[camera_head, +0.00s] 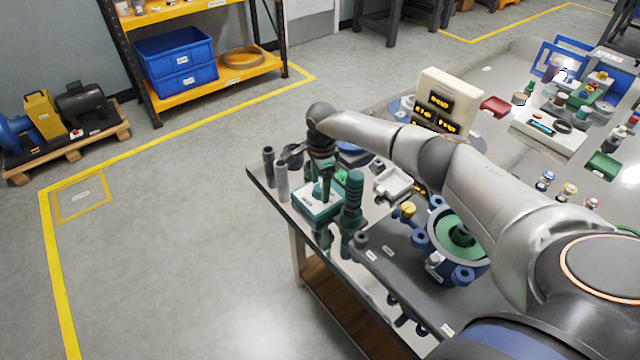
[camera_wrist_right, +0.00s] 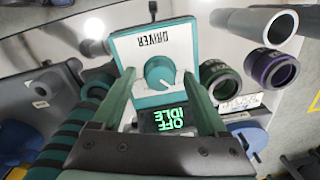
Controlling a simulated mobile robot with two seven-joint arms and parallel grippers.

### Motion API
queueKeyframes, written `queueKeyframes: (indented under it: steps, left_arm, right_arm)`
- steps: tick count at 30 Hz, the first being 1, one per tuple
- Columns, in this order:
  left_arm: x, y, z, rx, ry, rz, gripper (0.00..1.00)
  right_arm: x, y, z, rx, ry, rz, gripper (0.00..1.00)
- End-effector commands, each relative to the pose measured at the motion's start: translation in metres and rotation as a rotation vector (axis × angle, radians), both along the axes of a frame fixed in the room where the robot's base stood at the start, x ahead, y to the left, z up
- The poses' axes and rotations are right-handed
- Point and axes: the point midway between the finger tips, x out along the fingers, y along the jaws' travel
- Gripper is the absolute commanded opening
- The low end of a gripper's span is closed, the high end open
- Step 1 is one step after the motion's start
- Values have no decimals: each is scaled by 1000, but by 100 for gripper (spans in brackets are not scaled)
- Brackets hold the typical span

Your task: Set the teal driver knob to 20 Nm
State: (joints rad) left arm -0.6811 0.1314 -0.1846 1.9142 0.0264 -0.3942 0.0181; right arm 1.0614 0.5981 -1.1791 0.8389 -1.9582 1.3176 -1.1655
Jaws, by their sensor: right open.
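The driver unit (camera_head: 312,207) is a small teal box with a white top, at the table's left corner in the head view. In the right wrist view its white panel (camera_wrist_right: 183,42) reads DRIVER, upside down. The round teal knob (camera_wrist_right: 160,72) has a pale pointer mark. Below it a dark display (camera_wrist_right: 170,119) shows OFF IDLE in green, also inverted. My right gripper (camera_head: 324,186) points down over the unit. In the wrist view its open fingers (camera_wrist_right: 159,78) lie on either side of the knob, with visible gaps. My left gripper is out of view.
A dark teal ribbed tool (camera_head: 352,200) stands close beside the unit. Grey tubes (camera_head: 282,180) stand on its other side. A blue flanged housing (camera_head: 445,262) is nearer on the table.

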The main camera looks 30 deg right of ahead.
Motion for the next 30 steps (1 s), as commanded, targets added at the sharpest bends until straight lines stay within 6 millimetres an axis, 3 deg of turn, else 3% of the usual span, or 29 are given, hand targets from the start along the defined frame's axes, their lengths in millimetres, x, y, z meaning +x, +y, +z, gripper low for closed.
queueKeyframes:
  steps: [6, 25, 30]
  left_arm:
    - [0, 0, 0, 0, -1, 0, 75]
    - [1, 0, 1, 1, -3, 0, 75]
    - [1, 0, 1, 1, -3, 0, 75]
  right_arm:
    - [0, 0, 0, 0, 0, 0, 74]
    - [0, 0, 1, 0, 0, -1, 3]
    - [0, 0, 1, 0, 0, -1, 0]
